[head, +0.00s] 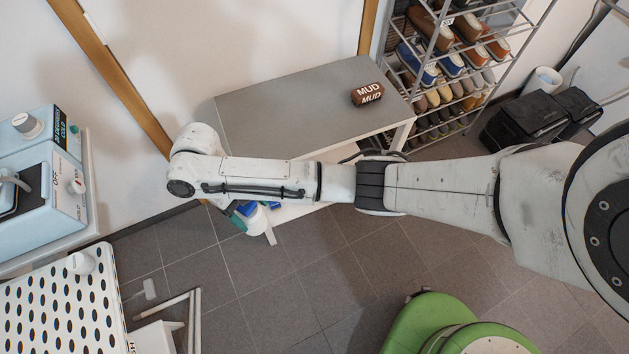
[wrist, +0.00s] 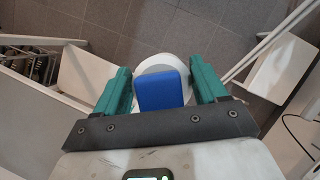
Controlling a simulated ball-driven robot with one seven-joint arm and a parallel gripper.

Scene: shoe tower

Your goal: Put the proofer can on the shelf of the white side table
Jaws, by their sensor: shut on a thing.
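The proofer can, white with a blue part, is between the teal fingers of my gripper (head: 254,212). In the head view the can (head: 257,222) shows just below my forearm, in front of the white side table (head: 235,107). In the wrist view the blue part of the can (wrist: 160,90) and a white round part behind it sit between the fingers of my gripper (wrist: 161,78), which is shut on it. The table has a grey top. A strip of its white lower shelf (head: 292,213) shows beside the can; my arm hides much of the rest.
A white perforated surface (head: 60,305) is at left.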

